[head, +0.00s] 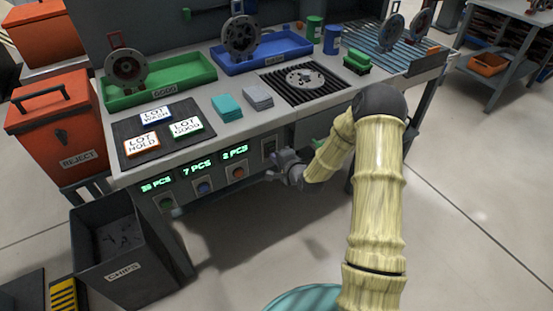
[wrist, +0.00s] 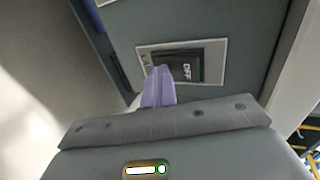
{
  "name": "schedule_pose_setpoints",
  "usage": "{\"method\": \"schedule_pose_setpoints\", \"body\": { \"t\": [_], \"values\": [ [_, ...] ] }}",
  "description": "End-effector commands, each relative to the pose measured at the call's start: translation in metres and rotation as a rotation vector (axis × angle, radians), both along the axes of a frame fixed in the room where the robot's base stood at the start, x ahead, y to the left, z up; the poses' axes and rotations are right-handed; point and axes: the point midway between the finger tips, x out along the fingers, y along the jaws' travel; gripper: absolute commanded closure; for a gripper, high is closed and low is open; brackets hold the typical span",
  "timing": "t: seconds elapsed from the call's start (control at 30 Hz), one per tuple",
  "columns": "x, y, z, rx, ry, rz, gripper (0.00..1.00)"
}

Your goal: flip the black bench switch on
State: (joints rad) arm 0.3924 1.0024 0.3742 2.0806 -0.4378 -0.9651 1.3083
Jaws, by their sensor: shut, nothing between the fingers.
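The black bench switch (wrist: 188,66) sits in a light plate on the bench's grey front panel, with white lettering that looks like OFF. In the head view the switch (head: 269,147) is at the right end of the row of displays and buttons. My gripper (head: 271,175) is in front of the panel, just below the switch. In the wrist view its pale purple fingers (wrist: 161,72) are together and empty, with the tips over the lower left part of the switch. I cannot tell whether they touch it. The fingers hide that corner of the switch and plate.
Green displays and coloured buttons (head: 204,188) line the panel to the left. The bench top (head: 205,97) above holds a green tray (head: 187,75), a blue tray (head: 290,46) and lot cards. A chips bin (head: 124,270) stands at lower left.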

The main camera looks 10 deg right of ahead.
Motion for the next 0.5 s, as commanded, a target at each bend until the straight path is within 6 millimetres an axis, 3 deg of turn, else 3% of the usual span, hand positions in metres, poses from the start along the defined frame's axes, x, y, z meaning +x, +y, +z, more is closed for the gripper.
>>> {"method": "schedule_pose_setpoints", "body": {
  "t": [0.2, 0.5],
  "values": [
    [0.0006, -0.0007, 0.0122, 0.0, -0.003, -0.002, 1.0],
    [0.0015, -0.0006, 0.0147, 0.001, -0.007, -0.001, 1.0]
  ]
}}
